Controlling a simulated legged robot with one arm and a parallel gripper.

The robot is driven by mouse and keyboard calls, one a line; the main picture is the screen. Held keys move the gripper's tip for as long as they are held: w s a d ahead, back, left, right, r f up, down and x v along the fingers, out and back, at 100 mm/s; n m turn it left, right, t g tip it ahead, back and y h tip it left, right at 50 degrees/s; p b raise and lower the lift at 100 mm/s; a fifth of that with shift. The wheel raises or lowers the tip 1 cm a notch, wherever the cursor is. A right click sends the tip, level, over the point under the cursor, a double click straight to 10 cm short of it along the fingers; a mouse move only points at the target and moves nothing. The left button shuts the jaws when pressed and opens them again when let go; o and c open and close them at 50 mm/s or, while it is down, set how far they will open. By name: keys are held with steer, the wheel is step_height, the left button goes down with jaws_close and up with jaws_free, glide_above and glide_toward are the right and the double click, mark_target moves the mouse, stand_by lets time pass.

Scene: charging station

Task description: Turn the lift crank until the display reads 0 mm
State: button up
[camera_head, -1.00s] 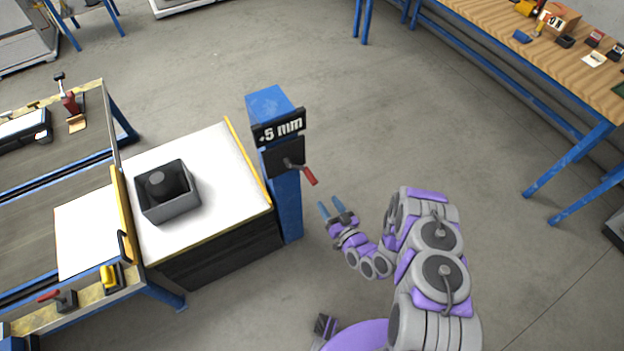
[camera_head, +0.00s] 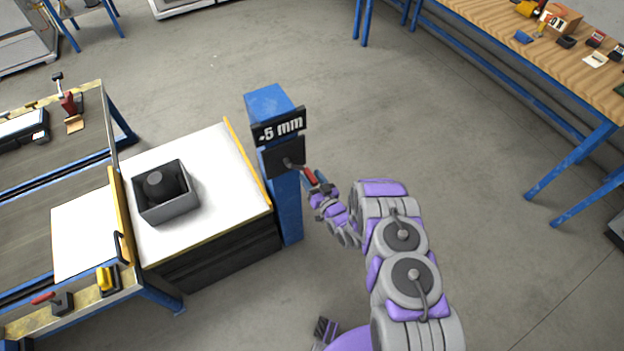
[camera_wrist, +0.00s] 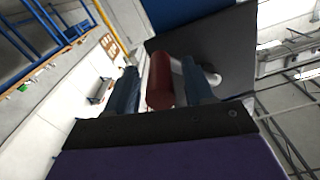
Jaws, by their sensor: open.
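The lift crank's red handle (camera_head: 310,178) sticks out from a dark plate (camera_head: 284,158) on the blue post. The display (camera_head: 279,128) above it reads -5 mm. My gripper (camera_head: 316,178) is at the handle. In the wrist view, the red handle (camera_wrist: 160,80) stands between the two open fingers of my gripper (camera_wrist: 158,90), closer to the left finger in the picture. The grey crank arm (camera_wrist: 200,78) behind it is partly hidden by the right finger. I cannot tell whether either finger touches the handle.
A white-topped lift table (camera_head: 225,215) stands left of the post (camera_head: 288,210), carrying a grey bin (camera_head: 168,208) with a dark object inside. A workbench (camera_head: 60,175) is farther left. A wooden bench (camera_head: 560,65) is at upper right. The floor right of the post is clear.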

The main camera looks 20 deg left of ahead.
steer(key=shift+c, duration=0.4)
jaws_close()
